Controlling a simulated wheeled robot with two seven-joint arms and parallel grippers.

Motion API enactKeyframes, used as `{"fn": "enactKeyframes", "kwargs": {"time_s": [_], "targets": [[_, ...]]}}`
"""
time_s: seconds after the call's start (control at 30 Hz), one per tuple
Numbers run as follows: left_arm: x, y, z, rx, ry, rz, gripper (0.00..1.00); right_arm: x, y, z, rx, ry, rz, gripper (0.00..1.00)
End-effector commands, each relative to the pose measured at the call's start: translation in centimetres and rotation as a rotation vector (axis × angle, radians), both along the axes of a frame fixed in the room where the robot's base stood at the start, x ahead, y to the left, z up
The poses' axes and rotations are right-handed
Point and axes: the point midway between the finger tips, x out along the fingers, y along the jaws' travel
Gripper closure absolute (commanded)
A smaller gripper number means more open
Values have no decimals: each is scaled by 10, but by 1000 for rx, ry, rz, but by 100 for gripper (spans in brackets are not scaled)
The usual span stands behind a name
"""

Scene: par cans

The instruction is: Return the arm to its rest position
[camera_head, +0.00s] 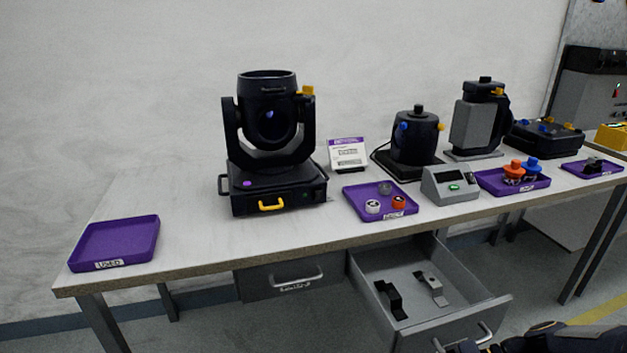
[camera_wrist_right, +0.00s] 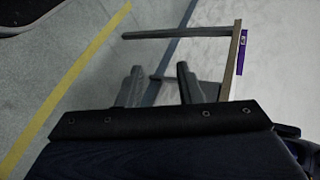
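My right arm shows at the bottom right edge of the head view, in front of the open drawer (camera_head: 420,290). In the right wrist view its gripper (camera_wrist_right: 159,82) has two dark fingers apart with nothing between them. Past the fingers lie the grey floor and part of the bench with its legs. My left gripper is in neither view.
The bench (camera_head: 190,210) bears a moving-head light (camera_head: 268,160), an empty purple "USED" tray (camera_head: 115,243), a purple tray (camera_head: 355,197) with small parts, a grey meter box (camera_head: 450,185) and other lamps. The open drawer holds dark brackets (camera_head: 392,298) and juts forward near my right arm.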

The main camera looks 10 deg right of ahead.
Motion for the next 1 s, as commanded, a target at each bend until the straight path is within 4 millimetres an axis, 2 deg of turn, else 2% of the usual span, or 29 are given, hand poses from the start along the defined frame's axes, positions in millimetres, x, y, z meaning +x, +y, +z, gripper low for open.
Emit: {"fn": "enactKeyframes", "kwargs": {"time_s": [0.03,0.1,0.3,0.67,0.73,1.0], "targets": [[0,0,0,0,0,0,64,-10,18,7,-123,8,66,68],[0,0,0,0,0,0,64,-21,30,9,-274,16,106,68],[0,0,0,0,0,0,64,-38,40,15,-555,-64,95,68],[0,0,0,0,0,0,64,-41,44,35,-757,-324,-34,68],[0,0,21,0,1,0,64,-40,43,56,-761,-320,-41,68],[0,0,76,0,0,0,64,-40,43,110,-759,-314,-41,68]]}}
